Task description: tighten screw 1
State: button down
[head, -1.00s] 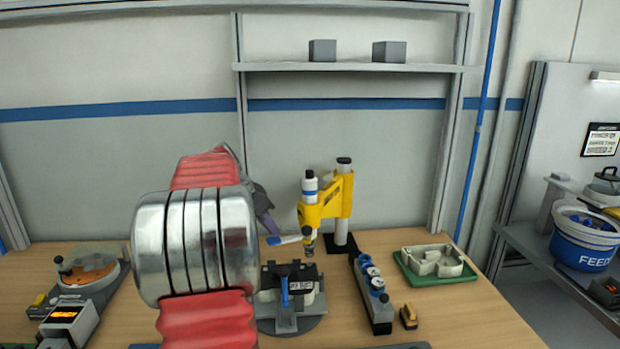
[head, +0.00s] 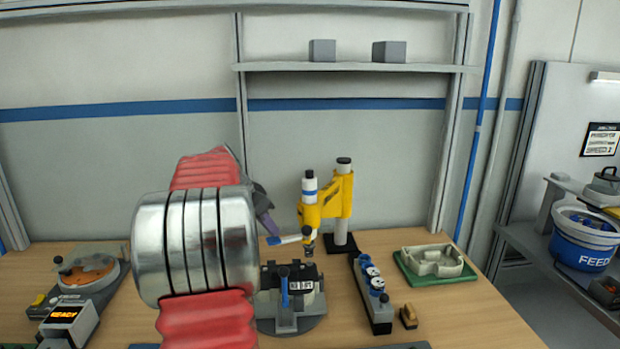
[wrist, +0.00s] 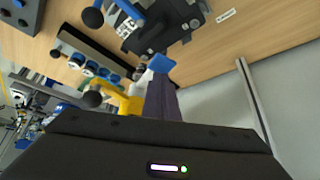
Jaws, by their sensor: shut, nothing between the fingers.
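A yellow screwdriving press (head: 342,196) stands at the back of the bench, with a blue-banded white spindle pointing down. Its lever (head: 290,239) sticks out to the left and ends in a blue grip, also in the wrist view (wrist: 159,63). My gripper (head: 268,228) is shut and empty, its dark fingertips right at the blue grip; I cannot tell whether they touch. In the wrist view the fingers (wrist: 161,88) point at that grip. A black part (head: 302,273) sits in the grey fixture (head: 288,325) in front of the press. Screw 1 cannot be made out.
A rack with several blue-and-white pieces (head: 372,285) stands right of the fixture, beside a small tan block (head: 408,316). A pale casting (head: 437,261) lies on a green tray (head: 440,279). A lit display box (head: 68,318) and orange-topped turntable (head: 88,270) are at left.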

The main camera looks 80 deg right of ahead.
aim_at(272, 240)
jog(key=shift+f, duration=0.45)
dwell(0.5)
jog(key=shift+f, duration=2.35)
dwell(1.7)
jog(key=shift+r, duration=0.2)
dwell(0.4)
jog(key=shift+r, duration=4.55)
